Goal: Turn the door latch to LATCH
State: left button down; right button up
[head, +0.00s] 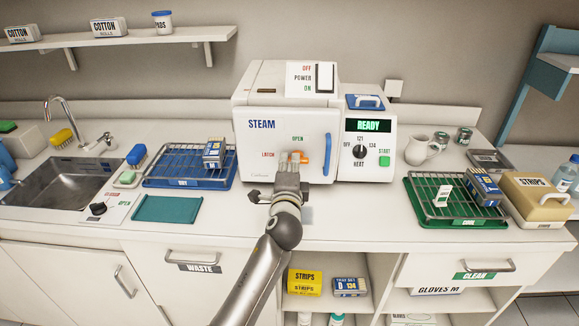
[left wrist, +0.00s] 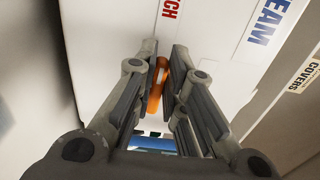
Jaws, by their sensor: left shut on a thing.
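The steam sterilizer (head: 262,160) is a white box on the counter with "STEAM" on its closed front door. The orange door latch (head: 306,158) is on the door, below the green "OPEN" mark and right of the red "LATCH" mark. My left gripper (head: 290,165) is at the door front and covers part of the latch, so its exact angle is hard to tell in the head view. In the left wrist view the orange latch (left wrist: 157,88) lies between the fingers of my left gripper (left wrist: 163,75), which is shut on it. My right gripper is not in view.
A blue door handle (head: 327,155) stands right of the latch. The control panel (head: 369,140) reads "READY". A blue tray (head: 153,182) with a rack is left of the sterilizer, and a green tray (head: 425,218) is at right. The counter before the sterilizer is mostly clear.

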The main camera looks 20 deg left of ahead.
pick_arm(q)
jog(key=shift+r, duration=0.4)
jog(key=c, duration=1.5)
grip_release()
jog(key=shift+w+f, duration=0.2)
jog(key=shift+f, duration=0.15)
jog(key=v, duration=1.2)
jog(key=shift+a, duration=0.1)
